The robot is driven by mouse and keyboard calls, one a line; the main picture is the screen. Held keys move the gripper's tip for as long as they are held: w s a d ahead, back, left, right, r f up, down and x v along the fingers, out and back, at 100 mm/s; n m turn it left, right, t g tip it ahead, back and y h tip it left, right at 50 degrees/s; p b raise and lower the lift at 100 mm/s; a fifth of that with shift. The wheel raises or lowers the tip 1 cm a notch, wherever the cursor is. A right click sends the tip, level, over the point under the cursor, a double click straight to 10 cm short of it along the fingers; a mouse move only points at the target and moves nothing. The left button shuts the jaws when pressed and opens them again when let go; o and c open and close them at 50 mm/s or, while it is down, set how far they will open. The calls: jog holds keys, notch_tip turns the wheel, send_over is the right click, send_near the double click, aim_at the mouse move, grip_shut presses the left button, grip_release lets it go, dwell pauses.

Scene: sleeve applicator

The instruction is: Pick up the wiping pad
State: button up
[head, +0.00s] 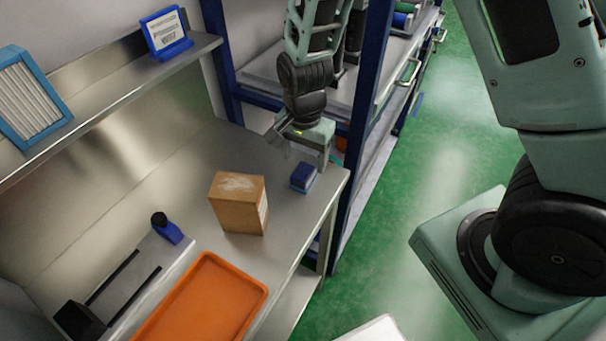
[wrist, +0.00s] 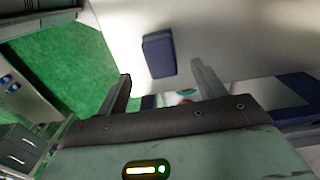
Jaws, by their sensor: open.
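The wiping pad appears to be the small blue block with a lighter lower layer (head: 303,178), lying on the steel bench near its right front edge. It also shows in the wrist view as a blue block (wrist: 158,55), beyond the fingertips and roughly between their lines. My gripper (head: 307,156) is above and just behind the pad in the head view, with its fingers pointing down. In the wrist view the two fingers of my gripper (wrist: 162,76) are spread apart with nothing between them. The gripper does not appear to touch the pad.
A cardboard box (head: 239,203) stands left of the pad. An orange tray (head: 262,290) and a dark-railed fixture with a blue part (head: 167,230) are nearer. A blue rack post (head: 358,130) rises close to the right of my gripper. Green floor lies beyond the bench edge.

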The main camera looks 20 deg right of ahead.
aim_at(303, 171)
jog(key=shift+a+f+p, duration=0.15)
jog(key=shift+f+p, duration=0.75)
jog(key=shift+f, duration=1.85)
jog(key=c, duration=1.1)
